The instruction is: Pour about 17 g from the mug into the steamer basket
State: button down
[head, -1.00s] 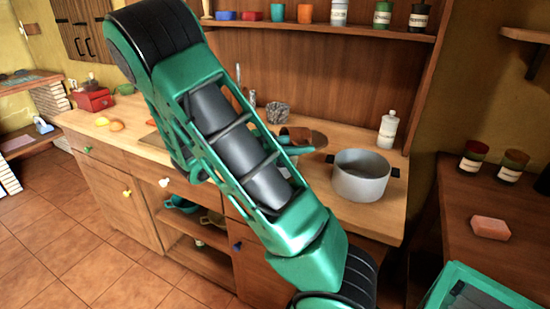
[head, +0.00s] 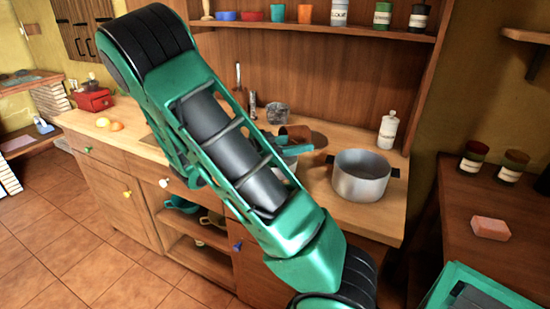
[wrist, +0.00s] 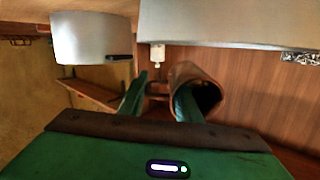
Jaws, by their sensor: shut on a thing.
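The brown mug (head: 292,133) is held above the counter, left of the pot, and partly hidden by my arm in the head view. In the wrist view the mug (wrist: 197,82) shows its dark open mouth; its contents cannot be made out. My gripper (wrist: 158,92) is shut on the mug, apparently at its handle, with one finger on each side. A grey metal vessel, probably the steamer basket (head: 290,159), stands below the mug, mostly hidden by my arm. It appears large in the wrist view (wrist: 230,22), its inside not visible.
A grey pot (head: 361,177) with black handles stands to the right on the counter (head: 335,210). A white bottle (head: 387,130) is behind it. A clear or mesh container (head: 277,113) stands at the back. Fruit (head: 116,126) lies far left.

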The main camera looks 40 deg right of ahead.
aim_at(296, 141)
jog(key=shift+w+a+r+g+h+b, duration=0.15)
jog(key=shift+r+h+b, duration=0.25)
jog(key=shift+r+h, duration=0.45)
jog(key=shift+s+a+r+g+h+b, duration=0.1)
jog(key=shift+a+r+g+h+b, duration=0.25)
jog(key=shift+r+h, duration=0.5)
jog(key=shift+w+a+r+g+h+b, duration=0.1)
jog(key=shift+r+h+b, duration=0.45)
jog(key=shift+r, duration=0.5)
dwell(3.8)
jog(key=f+y, duration=0.2)
jog(key=d+f+t+y, duration=0.1)
jog(key=f+y, duration=0.1)
jog(key=shift+s+d+f, duration=0.1)
jog(key=shift+s+f, duration=0.1)
jog(key=shift+f, duration=0.1)
jog(key=shift+f+y, duration=0.25)
jog(key=shift+f, duration=0.25)
